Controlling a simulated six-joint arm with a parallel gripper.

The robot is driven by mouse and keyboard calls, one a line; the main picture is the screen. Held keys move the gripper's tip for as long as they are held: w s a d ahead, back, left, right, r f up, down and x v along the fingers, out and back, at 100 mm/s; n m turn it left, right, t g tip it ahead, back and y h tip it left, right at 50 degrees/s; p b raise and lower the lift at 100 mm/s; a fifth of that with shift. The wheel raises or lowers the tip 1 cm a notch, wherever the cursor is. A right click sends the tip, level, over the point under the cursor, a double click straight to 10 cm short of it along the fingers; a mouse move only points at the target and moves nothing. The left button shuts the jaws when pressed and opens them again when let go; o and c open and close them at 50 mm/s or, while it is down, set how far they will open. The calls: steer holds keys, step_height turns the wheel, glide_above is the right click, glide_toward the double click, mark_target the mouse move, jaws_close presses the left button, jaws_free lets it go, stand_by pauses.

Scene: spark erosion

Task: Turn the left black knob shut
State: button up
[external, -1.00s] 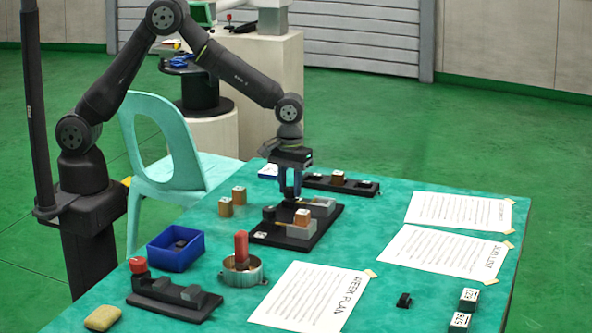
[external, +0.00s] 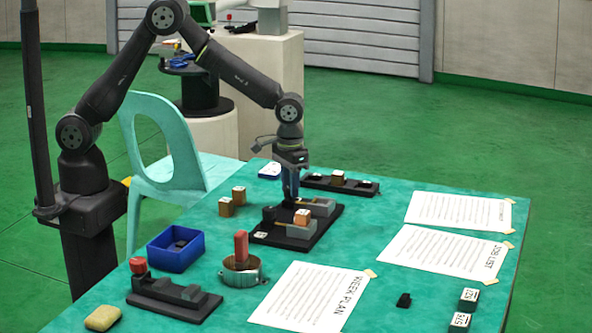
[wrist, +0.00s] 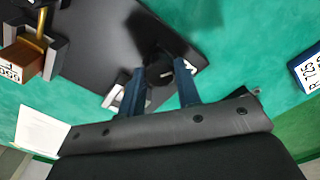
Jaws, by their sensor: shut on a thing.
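A black board (external: 262,237) on the green table carries grey holders, an orange-brown block (external: 302,217) and black knobs. My gripper (external: 290,199) points straight down at the board's far side. In the wrist view, my gripper (wrist: 160,86) has its two blue fingers on either side of a black knob (wrist: 158,66) near the corner of the board (wrist: 100,35). The gripper is shut on this knob. The fingers partly hide it, and I cannot tell its exact turn angle.
Behind stands another black rail (external: 340,186) with small parts. Two wooden blocks (external: 238,195) stand left of the board. A blue bin (external: 175,250), a round metal fixture (external: 242,272) and a red-knobbed black fixture (external: 172,293) are nearer. Paper sheets (external: 440,256) lie flat at right.

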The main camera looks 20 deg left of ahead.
steer(key=m, duration=0.4)
steer(key=shift+m, duration=0.3)
steer(key=m, duration=0.3)
steer(key=shift+m, duration=0.3)
steer(key=m, duration=0.4)
steer(key=shift+m, duration=2)
steer(key=o, duration=1)
steer(key=shift+c, duration=0.2)
step_height(320, 180, up, 18)
steer(key=shift+f, duration=0.25)
